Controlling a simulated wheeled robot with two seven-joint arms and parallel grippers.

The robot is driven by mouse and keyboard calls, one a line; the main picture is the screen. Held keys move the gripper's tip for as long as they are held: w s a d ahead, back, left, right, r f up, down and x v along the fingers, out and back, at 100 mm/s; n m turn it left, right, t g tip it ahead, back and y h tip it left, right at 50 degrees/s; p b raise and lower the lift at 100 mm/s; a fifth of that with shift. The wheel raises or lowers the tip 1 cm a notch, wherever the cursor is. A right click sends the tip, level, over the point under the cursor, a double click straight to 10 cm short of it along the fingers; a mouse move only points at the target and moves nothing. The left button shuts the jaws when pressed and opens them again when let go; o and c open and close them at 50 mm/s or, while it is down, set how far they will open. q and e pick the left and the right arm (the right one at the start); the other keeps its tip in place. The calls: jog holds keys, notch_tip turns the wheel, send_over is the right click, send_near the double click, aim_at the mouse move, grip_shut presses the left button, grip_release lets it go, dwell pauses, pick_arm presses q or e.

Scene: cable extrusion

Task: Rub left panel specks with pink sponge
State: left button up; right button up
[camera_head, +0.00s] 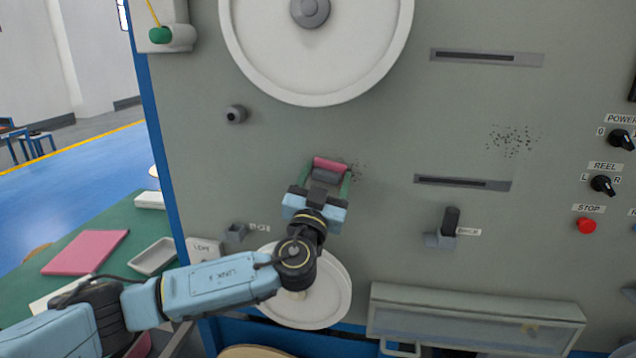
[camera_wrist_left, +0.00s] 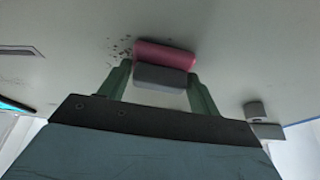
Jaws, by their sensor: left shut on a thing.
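A pink sponge with a grey side (camera_head: 328,165) is held between the green fingers of my left gripper (camera_head: 327,180), against or very close to the grey panel (camera_head: 270,165). In the left wrist view the sponge (camera_wrist_left: 165,58) sits between the fingertips, its pink side toward the panel. Dark left panel specks (camera_head: 357,170) show just right of the sponge in the head view. In the left wrist view, specks (camera_wrist_left: 120,47) show just left of it. The sponge may hide more specks. My right gripper is not in view.
Another speck patch (camera_head: 513,140) lies farther right, near two slots. A large white reel (camera_head: 316,75) is above, and a smaller disc (camera_head: 325,295) is below behind my arm. A knob (camera_head: 236,114) and a holder (camera_head: 441,238) stick out. The red stop button (camera_head: 586,226) is far right.

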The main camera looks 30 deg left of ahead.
pick_arm(q)
jog(key=shift+w+d+b, duration=0.2)
jog(key=shift+d+b, duration=0.15)
jog(key=shift+d, duration=0.55)
jog(key=shift+w+d+f+b, duration=0.1)
jog(key=shift+w+d+b, duration=0.1)
jog(key=shift+d+b, duration=0.25)
jog(key=shift+w+d+b, duration=0.15)
jog(key=shift+d+b, duration=0.15)
jog(key=shift+d, duration=0.25)
jog(key=shift+w+d, duration=0.15)
jog(key=shift+d, duration=0.35)
jog(key=shift+w+d+b, duration=0.2)
jog(key=shift+d+b, duration=0.45)
jog(key=shift+d, duration=0.15)
jog(key=shift+w+d+b, duration=0.2)
jog(key=shift+d+b, duration=0.4)
jog(key=shift+d, duration=0.15)
jog(key=shift+b, duration=0.45)
jog(key=shift+s+a+b, duration=0.35)
jog(key=shift+s+a, duration=0.05)
jog(key=shift+a, duration=1.2)
jog(key=shift+s+a+b, duration=0.3)
jog(key=shift+s+a, duration=0.15)
jog(key=shift+a, duration=1.15)
jog(key=shift+s+a+b, duration=0.35)
jog(key=shift+s+a, duration=0.05)
jog(key=shift+a, duration=1.2)
